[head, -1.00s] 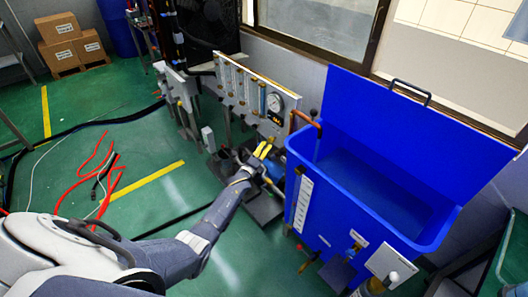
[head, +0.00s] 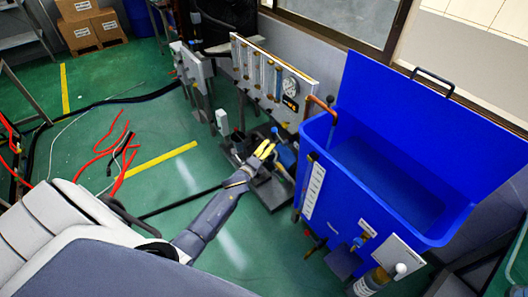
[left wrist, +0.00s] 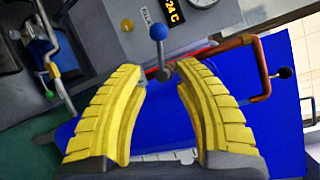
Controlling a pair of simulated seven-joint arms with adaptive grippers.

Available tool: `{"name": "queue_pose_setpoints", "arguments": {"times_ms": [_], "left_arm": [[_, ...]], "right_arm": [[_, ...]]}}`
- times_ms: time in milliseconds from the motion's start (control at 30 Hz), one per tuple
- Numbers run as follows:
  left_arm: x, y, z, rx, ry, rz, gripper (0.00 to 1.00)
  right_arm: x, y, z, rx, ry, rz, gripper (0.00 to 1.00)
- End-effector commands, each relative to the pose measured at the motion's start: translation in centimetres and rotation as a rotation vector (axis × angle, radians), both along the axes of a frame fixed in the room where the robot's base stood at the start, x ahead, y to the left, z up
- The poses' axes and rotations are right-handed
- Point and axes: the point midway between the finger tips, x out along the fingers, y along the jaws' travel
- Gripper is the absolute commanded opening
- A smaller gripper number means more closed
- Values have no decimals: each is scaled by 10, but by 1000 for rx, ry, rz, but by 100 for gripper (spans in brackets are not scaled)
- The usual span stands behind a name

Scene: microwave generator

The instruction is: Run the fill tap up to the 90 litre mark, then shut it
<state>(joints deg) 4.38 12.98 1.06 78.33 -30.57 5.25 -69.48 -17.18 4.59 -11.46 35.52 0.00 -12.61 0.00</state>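The blue tank (head: 380,200) stands open at the right, its lid raised. A white scale strip (head: 314,190) runs down its near left side; its figures are too small to read. A copper pipe (head: 318,108) with a dark knob bends over the tank's left rim; it also shows in the left wrist view (left wrist: 266,72). My left gripper (head: 266,149) is left of the tank, below the gauge panel. In the left wrist view its yellow fingers (left wrist: 160,88) are apart, with a blue-knobbed lever (left wrist: 158,33) beyond the gap. No water level is clear. My right gripper is out of view.
The gauge panel (head: 268,80) with flow tubes, a round dial and an orange display stands behind my left gripper. Red and black cables (head: 110,155) lie on the green floor at left. A grey cylinder (head: 372,283) stands before the tank.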

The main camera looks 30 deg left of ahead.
Motion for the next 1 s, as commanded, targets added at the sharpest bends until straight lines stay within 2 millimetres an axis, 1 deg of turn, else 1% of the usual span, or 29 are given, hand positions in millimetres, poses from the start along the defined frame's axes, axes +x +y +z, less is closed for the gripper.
{"name": "queue_pose_setpoints", "arguments": {"times_ms": [100,300,1000], "left_arm": [[-11,0,0,1,0,0,32],[-19,1,1,0,-1,1,32],[-20,0,2,0,-1,1,32]], "right_arm": [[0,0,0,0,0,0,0],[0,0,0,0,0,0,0],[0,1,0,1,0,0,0]]}}
